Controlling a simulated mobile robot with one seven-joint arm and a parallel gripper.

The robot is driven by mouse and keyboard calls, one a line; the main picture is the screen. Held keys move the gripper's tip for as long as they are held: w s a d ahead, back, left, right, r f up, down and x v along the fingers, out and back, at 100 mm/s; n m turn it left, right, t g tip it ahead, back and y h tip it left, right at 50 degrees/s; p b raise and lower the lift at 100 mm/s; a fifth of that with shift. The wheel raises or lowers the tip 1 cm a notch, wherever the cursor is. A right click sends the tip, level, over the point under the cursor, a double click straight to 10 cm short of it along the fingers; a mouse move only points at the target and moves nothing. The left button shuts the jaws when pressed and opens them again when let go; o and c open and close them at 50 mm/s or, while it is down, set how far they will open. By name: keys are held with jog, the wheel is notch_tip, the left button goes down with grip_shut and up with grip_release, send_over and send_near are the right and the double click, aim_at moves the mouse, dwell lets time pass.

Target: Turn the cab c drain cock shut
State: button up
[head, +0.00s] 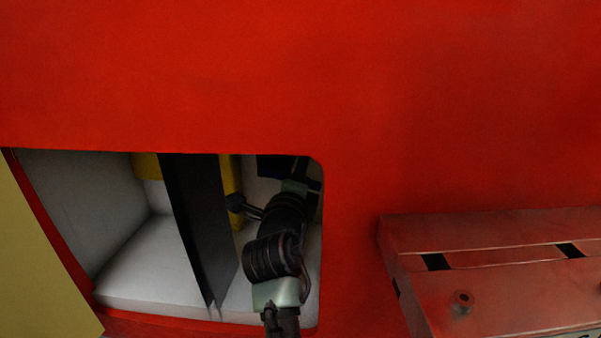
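I cannot clearly make out the cab c drain cock. A small dark knobbed fitting (245,207) with thin rods shows inside the opening (150,265) in the red nosecone (300,80), beside a yellow part (231,176). I cannot tell whether it is the cock or how it is turned. A black ribbed assembly (272,257) with pale green-grey sections runs from the bottom edge of the picture up through the right side of the opening. I cannot tell whether it is a hose or part of my arm. I cannot identify my gripper in this view.
A dark upright plate (198,225) divides the white-lined opening. The left bay is mostly empty. The opening's red right edge is close to the ribbed assembly. A red slotted block (490,275) stands out at lower right. A yellow surface (35,255) lies at far left.

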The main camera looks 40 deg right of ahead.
grip_shut()
dwell(1.4)
